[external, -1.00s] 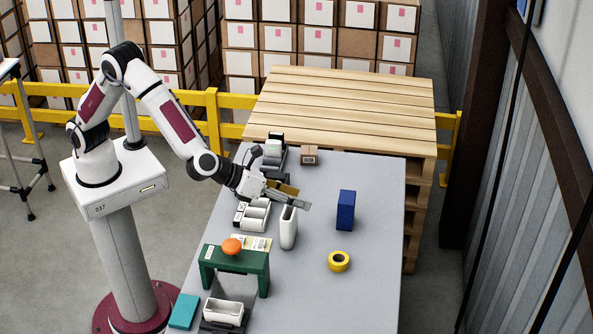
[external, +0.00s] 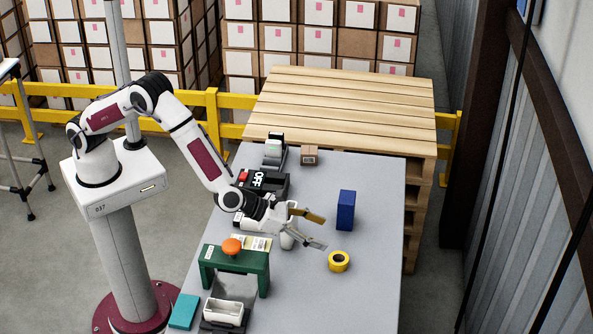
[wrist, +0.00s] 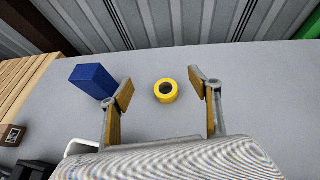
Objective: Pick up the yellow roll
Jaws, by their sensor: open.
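The yellow roll (external: 339,261) lies flat on the grey table, with its dark hole facing up. In the wrist view the roll (wrist: 166,90) shows between my two fingers and farther out. My gripper (external: 316,231) is open and empty, to the left of the roll and above the table in the external view. In the wrist view my gripper (wrist: 168,98) has its fingers wide apart, with tan inner pads, and nothing touches them.
A blue box (external: 346,210) stands behind the roll; it is beside the left finger in the wrist view (wrist: 92,80). A white container (external: 287,241) is partly hidden by my gripper. A green stand (external: 262,262) with an orange ball (external: 232,246) is at front left. The table right of the roll is clear.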

